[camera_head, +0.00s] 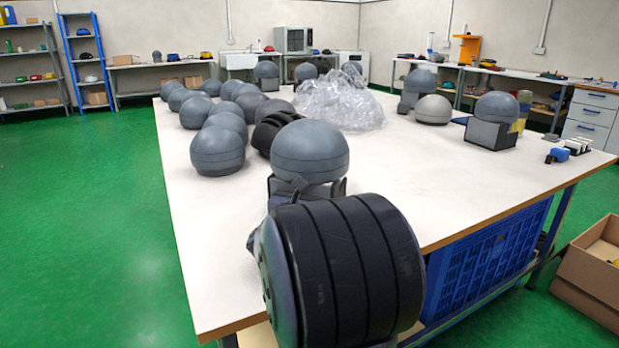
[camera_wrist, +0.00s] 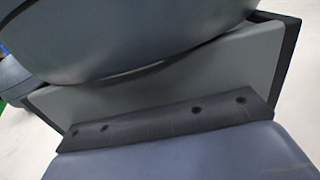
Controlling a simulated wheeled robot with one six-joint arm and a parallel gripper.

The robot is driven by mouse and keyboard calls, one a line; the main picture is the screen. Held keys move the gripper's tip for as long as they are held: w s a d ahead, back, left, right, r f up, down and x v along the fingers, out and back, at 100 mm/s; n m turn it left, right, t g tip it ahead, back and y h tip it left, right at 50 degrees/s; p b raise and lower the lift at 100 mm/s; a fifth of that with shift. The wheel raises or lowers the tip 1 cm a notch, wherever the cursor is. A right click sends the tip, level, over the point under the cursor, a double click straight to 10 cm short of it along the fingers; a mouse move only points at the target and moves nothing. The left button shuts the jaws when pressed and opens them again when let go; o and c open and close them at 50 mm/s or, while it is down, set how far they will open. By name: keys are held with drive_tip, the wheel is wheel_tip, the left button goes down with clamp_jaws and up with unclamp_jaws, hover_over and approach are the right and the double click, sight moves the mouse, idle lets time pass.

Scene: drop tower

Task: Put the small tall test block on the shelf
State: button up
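A test block with a grey dome (camera_head: 310,151) stands near the front of the white table. My own dark arm part covers its lower body. In the wrist view its dome (camera_wrist: 130,35) fills the top, above a grey box-shaped body (camera_wrist: 190,80) with black edges. My gripper (camera_wrist: 165,125) is close in front of that body; a dark strip with holes crosses its lower face. Whether it touches or grips the body cannot be told. Similar blocks, one with a dome on a black box (camera_head: 490,134), stand farther back. Grey shelving (camera_head: 28,82) and a blue-framed shelf (camera_head: 86,62) stand far left.
Several grey domes (camera_head: 217,150) crowd the table's left side. Crumpled clear plastic (camera_head: 340,100) lies at mid-table. The table's right-front surface (camera_head: 430,190) is bare. A blue crate (camera_head: 485,260) is below it, and an open cardboard box (camera_head: 590,285) is at right. Green floor is free at left.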

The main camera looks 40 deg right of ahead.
clamp_jaws()
idle(1.1)
drive_tip(key=shift+r, duration=0.25)
